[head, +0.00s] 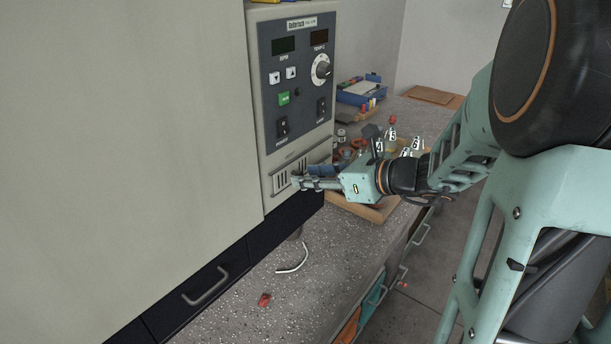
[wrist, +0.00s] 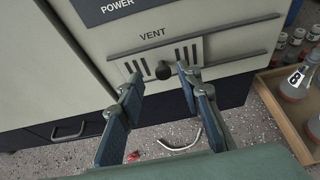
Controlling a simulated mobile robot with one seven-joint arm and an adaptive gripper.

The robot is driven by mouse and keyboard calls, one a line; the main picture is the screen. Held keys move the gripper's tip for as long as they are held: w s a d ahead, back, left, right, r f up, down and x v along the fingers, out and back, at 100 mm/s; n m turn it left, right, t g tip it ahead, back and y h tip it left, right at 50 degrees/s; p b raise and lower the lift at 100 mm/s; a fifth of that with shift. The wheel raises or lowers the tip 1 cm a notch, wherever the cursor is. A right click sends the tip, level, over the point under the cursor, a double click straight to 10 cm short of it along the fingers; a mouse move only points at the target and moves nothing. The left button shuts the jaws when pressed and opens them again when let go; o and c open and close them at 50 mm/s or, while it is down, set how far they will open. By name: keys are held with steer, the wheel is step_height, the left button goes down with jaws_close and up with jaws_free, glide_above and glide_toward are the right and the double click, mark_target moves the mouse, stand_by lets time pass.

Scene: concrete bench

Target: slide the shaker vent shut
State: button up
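The shaker (head: 290,100) is a pale cabinet with a dark control panel. Its vent (head: 281,182) is low on the front, below the panel. In the wrist view the vent (wrist: 206,50) is labelled VENT, with dark slots showing on both sides of a round black knob (wrist: 163,70). Two rails run above and below the slots. My gripper (head: 300,183) is at the vent, partly covering it in the head view. In the wrist view my gripper (wrist: 159,73) is open, with the knob between its blue fingertips. Whether a finger touches the knob is unclear.
A wooden tray (head: 372,211) with numbered flasks stands right of the shaker. A blue box (head: 362,93) is behind it. A bent metal tube (head: 293,267) and a small red object (head: 264,299) lie on the speckled bench (head: 325,285) in front. Drawers with handles lie below.

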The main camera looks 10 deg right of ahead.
steer(key=v, duration=1)
steer(key=shift+s+r, duration=0.2)
steer(key=shift+d, duration=0.1)
